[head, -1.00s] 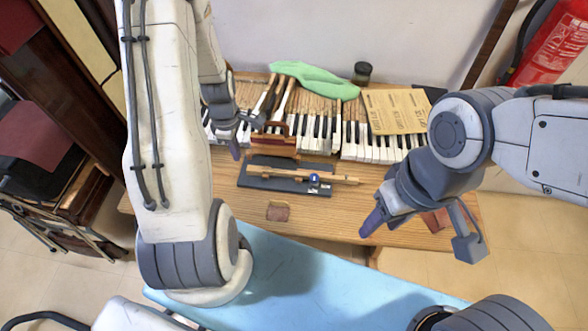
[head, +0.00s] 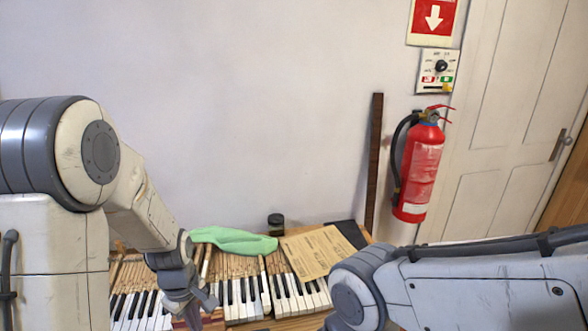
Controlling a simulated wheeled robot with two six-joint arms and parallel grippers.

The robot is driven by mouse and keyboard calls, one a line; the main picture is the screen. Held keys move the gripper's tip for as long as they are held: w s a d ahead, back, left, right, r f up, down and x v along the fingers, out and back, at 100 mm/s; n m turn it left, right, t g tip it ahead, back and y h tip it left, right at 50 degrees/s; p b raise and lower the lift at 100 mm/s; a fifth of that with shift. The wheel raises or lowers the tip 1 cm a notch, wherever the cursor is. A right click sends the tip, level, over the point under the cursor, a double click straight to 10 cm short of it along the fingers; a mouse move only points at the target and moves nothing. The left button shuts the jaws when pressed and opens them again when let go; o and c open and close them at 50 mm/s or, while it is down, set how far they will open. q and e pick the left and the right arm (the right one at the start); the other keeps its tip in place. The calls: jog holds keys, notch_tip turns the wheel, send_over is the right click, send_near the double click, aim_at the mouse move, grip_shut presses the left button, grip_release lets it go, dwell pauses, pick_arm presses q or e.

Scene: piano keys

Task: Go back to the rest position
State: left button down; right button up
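My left gripper (head: 190,303) hangs over the left part of the piano keys (head: 245,298), near the bottom edge of the head view. I cannot tell whether its fingers are open or shut, and no held thing shows. My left arm comes in from the left, with a large joint high at the left edge. My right arm reaches in from the right along the bottom, and its gripper is below the picture.
A green cloth (head: 232,240), a dark jar (head: 276,224) and tan sandpaper sheets (head: 315,252) lie at the back of the keys. A dark strip (head: 374,165) leans on the wall. A red fire extinguisher (head: 419,168) hangs beside a white door (head: 505,140).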

pick_arm(q)
jog(key=s+d+r+m, duration=0.5)
jog(key=d+r+m, duration=0.25)
jog(key=d, duration=0.25)
jog(key=s+d+r+m, duration=0.2)
jog(key=s+d+m, duration=0.1)
jog(key=s+m, duration=0.3)
jog(key=s+d+r+m+h, duration=0.1)
jog(key=s+d+r+m, duration=0.2)
jog(key=s+m, duration=0.3)
jog(key=shift+s+d+m, duration=0.35)
jog(key=shift+d+m, duration=0.1)
jog(key=shift+d, duration=0.25)
